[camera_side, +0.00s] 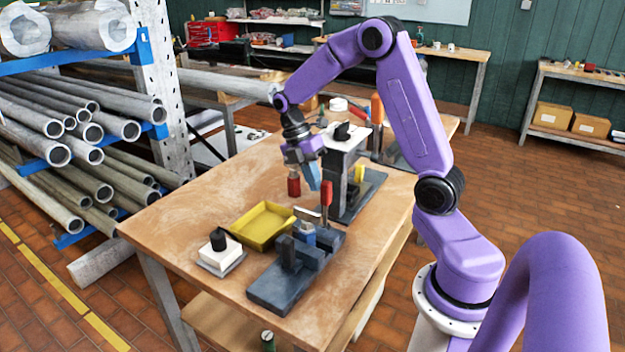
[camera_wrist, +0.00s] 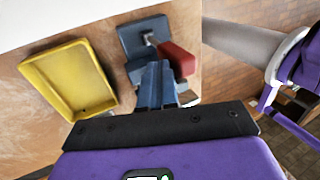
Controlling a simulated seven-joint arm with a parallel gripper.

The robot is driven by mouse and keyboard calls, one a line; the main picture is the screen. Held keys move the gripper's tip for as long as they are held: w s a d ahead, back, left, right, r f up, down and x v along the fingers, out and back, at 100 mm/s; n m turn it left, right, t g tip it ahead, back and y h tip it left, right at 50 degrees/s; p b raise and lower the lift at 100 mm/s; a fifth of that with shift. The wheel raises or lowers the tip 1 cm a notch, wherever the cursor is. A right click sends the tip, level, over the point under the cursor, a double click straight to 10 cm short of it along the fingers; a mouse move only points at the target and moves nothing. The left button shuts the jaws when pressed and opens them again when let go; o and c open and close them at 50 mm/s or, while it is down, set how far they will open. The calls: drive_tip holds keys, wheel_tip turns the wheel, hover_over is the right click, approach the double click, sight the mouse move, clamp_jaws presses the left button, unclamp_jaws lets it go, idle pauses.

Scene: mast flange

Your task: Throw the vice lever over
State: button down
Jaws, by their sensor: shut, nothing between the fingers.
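In the wrist view, the red handle (camera_wrist: 178,59) is joined to a short metal rod beside the vice's dark block (camera_wrist: 142,32). My gripper (camera_side: 314,186) is behind and above the vice in the side view, its blue fingers shut and empty. In the wrist view the fingertips (camera_wrist: 158,68) overlap the vice's lower part, just left of the red handle; I cannot tell if they touch.
A yellow tray (camera_side: 262,226) lies left of the vice. A white block with a black knob (camera_side: 219,248) sits at the front left. A dark stand (camera_side: 341,178) rises behind my gripper. Another red piece (camera_side: 293,185) shows left of my fingers. Bare table lies at the left.

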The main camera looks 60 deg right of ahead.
drive_tip(key=shift+s+r, duration=0.15)
drive_tip(key=shift+s, duration=0.65)
drive_tip(key=s+f, duration=0.4)
drive_tip(key=s, duration=0.8)
drive_tip(key=shift+s+f, duration=0.15)
drive_tip(key=shift+f, duration=0.15)
drive_tip(key=s+r, duration=0.3)
drive_tip(key=r, duration=0.8)
drive_tip(key=shift+s+r, duration=0.3)
drive_tip(key=shift+a, duration=0.1)
